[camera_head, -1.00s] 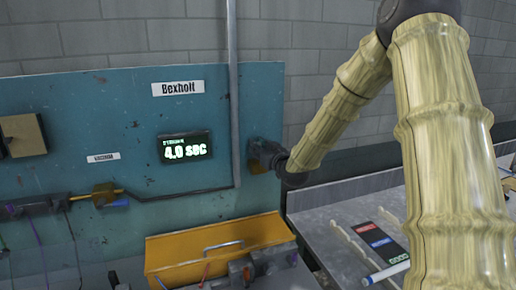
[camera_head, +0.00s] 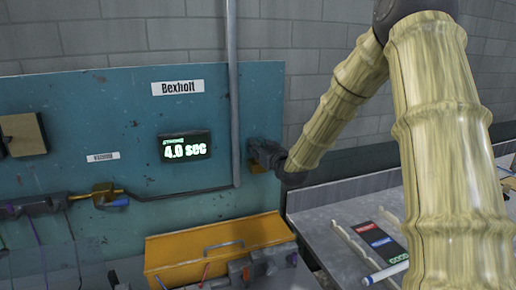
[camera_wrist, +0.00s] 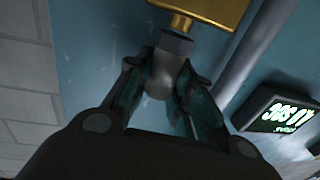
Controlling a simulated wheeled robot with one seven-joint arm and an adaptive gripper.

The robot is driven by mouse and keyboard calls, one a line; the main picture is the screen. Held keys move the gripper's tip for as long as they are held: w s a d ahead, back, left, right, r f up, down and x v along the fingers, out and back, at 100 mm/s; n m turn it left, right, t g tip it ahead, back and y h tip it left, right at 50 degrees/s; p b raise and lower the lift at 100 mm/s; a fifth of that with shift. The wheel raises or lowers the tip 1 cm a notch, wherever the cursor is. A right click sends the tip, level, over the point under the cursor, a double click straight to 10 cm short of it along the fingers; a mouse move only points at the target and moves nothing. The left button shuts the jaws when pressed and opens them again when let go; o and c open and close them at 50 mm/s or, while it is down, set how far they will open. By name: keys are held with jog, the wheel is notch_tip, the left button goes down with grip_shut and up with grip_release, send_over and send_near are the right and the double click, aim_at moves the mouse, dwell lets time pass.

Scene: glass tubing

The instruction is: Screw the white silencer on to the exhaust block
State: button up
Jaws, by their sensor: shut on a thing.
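My gripper (camera_wrist: 164,72) is shut on the silencer (camera_wrist: 159,84), a pale grey-white rounded piece between the two dark fingers in the wrist view. A grey angular collar (camera_wrist: 177,44) sits at the silencer's far end. Beyond it a short brass fitting (camera_wrist: 181,22) meets the gold exhaust block (camera_wrist: 212,9), in line with the silencer. I cannot tell how deep the thread sits. In the head view my gripper (camera_head: 264,156) is against the right part of the blue panel, and a small bit of the block (camera_head: 259,168) shows behind it. The silencer is hidden there.
An orange box (camera_head: 190,255) stands below. A grey bench (camera_head: 330,215) with a dark card (camera_head: 377,238) and a marker (camera_head: 385,272) lies right.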

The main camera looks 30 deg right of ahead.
jog(key=shift+a+m+h+b, duration=0.1)
jog(key=shift+m+h+b, duration=0.3)
jog(key=shift+h, duration=0.3)
jog(key=shift+m+g+h+b, duration=0.45)
jog(key=shift+m+g+h, duration=0.25)
jog(key=shift+m+h, duration=0.8)
jog(key=shift+n+h, duration=0.3)
jog(key=o, duration=0.8)
